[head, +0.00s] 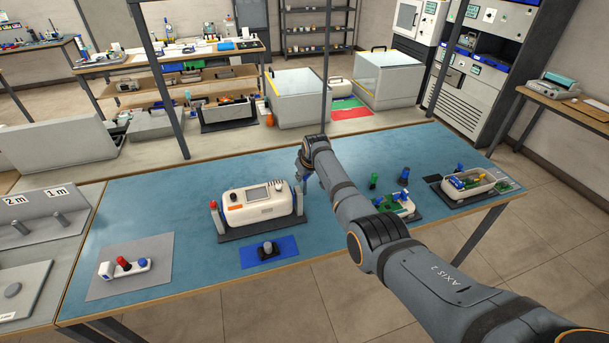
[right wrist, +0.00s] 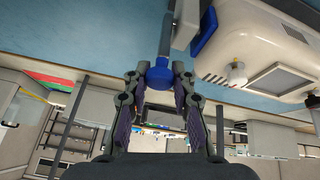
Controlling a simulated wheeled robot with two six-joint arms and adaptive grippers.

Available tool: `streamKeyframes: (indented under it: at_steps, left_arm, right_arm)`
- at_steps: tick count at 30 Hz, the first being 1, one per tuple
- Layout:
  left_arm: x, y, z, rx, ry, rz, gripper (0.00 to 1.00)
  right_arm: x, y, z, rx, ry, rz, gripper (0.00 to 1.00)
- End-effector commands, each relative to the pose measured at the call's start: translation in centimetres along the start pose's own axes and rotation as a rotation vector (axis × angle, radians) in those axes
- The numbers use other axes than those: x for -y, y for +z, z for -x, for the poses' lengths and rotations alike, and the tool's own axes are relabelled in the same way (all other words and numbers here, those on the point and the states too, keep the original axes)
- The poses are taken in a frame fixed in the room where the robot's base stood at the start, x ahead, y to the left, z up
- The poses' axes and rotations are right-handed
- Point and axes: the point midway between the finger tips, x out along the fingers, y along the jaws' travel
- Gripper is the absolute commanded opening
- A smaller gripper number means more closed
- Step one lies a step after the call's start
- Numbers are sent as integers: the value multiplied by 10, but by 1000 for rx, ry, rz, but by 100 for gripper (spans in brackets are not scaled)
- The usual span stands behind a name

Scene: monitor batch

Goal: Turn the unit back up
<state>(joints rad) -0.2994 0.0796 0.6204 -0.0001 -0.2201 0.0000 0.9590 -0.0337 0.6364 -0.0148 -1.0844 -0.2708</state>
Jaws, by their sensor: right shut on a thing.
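The white unit (head: 238,211) sits in a dark cradle (head: 262,228) in the middle of the blue table, its small display facing up and toward me. A red-topped post (head: 214,208) stands at its left end. My right gripper (head: 306,172) is at the unit's right end. In the right wrist view, the fingers (right wrist: 158,92) are shut around a blue knob (right wrist: 158,72) on a grey rod (right wrist: 166,35). The unit's white body (right wrist: 255,35) is close beside it there. The arm hides part of the head view. My left gripper is not in view.
A blue mat (head: 286,246) with a knobbed black block lies in front of the unit. A grey mat (head: 160,250) with a red-knobbed part is at left. Green and blue pegs and a tray (head: 488,180) of parts stand right, beyond my arm. The table's back left is clear.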

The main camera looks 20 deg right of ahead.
Motion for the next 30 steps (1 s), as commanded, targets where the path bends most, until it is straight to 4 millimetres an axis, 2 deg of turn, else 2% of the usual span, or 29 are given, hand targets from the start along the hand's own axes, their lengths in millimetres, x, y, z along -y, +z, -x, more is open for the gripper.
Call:
streamKeyframes:
  at_steps: [1, 26, 27, 30]
  left_arm:
    - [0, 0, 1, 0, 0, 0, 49]
    - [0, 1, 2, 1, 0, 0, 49]
    - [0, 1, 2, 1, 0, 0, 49]
    - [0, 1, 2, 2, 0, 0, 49]
  right_arm:
    - [-3, -5, 3, -14, 6, 0, 0]
    - [-4, -5, 3, -14, 7, 0, 0]
    - [-3, -5, 3, -14, 7, 0, 30]
    - [-3, -4, 2, -11, 6, 0, 43]
